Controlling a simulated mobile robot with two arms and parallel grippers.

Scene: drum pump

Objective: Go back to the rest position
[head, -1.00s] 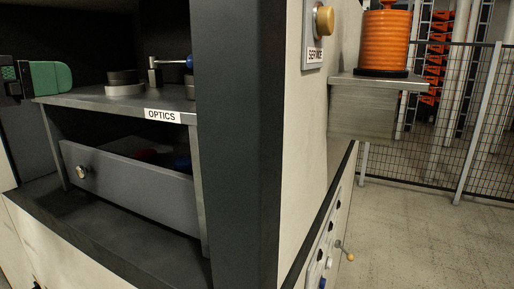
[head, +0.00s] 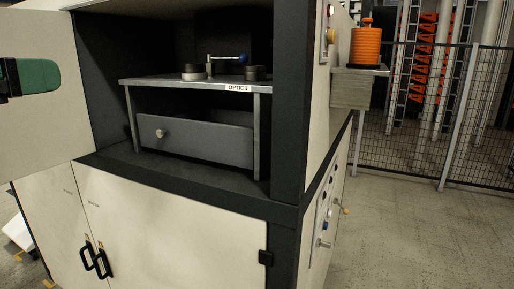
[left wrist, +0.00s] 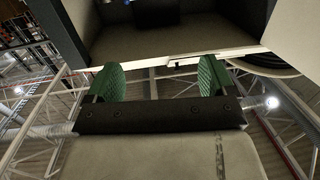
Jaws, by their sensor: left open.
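My left gripper (head: 36,75) is at the left edge of the head view, in front of a pale panel and left of the cabinet opening. It is apart from the shelf. The left wrist view shows its two green fingers (left wrist: 160,79) spread apart with nothing between them. My right gripper is in neither view.
The cabinet holds a metal shelf (head: 180,84) labelled OPTICS, with dark round parts and a blue-knobbed rod on top. Below is a grey drawer (head: 205,142) with a knob. An orange ribbed canister (head: 367,47) stands on a side bracket (head: 352,90). Floor (head: 420,230) at right is clear.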

